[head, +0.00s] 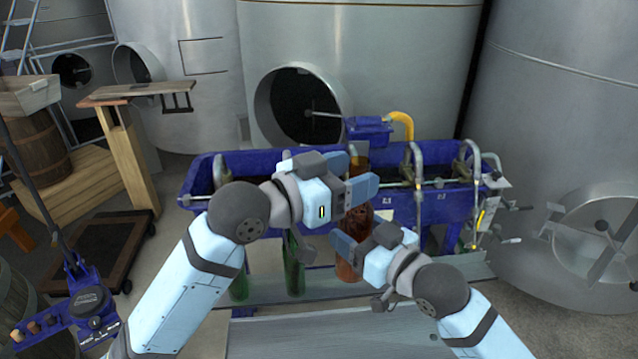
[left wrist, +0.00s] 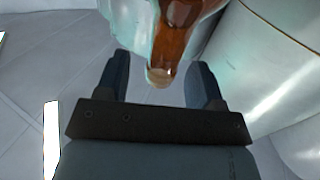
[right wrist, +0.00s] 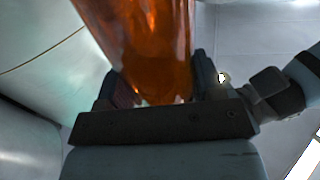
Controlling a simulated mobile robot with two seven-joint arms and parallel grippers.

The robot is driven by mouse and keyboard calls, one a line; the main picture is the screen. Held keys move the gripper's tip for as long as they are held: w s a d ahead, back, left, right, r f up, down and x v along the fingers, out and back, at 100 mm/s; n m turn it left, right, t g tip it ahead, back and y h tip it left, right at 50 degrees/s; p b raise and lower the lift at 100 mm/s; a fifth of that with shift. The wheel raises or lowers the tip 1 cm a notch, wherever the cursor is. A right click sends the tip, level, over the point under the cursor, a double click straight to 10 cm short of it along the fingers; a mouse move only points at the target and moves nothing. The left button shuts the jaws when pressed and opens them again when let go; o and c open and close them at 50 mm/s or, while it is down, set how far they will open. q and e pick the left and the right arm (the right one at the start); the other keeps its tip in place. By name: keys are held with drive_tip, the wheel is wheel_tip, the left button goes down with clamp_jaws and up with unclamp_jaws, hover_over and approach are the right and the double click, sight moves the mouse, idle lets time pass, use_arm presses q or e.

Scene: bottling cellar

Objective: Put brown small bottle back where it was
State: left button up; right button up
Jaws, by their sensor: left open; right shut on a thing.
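The brown bottle (head: 350,262) is upright in front of the blue filling machine. My right gripper (head: 362,228) is shut on its body. In the right wrist view the amber glass (right wrist: 145,45) fills the space between the fingers. My left gripper (head: 354,175) is open, higher up, with its fingers near the bottle's neck (head: 358,162). In the left wrist view the neck and mouth of the brown bottle (left wrist: 172,45) show between the spread fingers, which do not visibly press on it. Part of the bottle is hidden behind my grippers in the head view.
The blue filling machine (head: 205,177) has several metal spouts and levers. Green bottles (head: 293,270) and (head: 239,287) stand left of the brown bottle on its lower shelf (head: 440,268). Large steel tanks (head: 400,60) stand behind. A corking device (head: 90,300) is at lower left.

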use_arm(q)
drive_tip(key=shift+x, duration=2.05)
use_arm(e)
drive_tip(key=shift+r, duration=0.1)
use_arm(q)
drive_tip(key=shift+c, duration=0.2)
drive_tip(key=c, duration=1.1)
drive_tip(key=shift+r, duration=0.1)
use_arm(e)
drive_tip(key=o, duration=1.4)
drive_tip(key=shift+o, duration=0.9)
drive_tip(key=shift+s+a, duration=0.1)
drive_tip(key=shift+a, duration=0.05)
drive_tip(key=shift+s, duration=0.1)
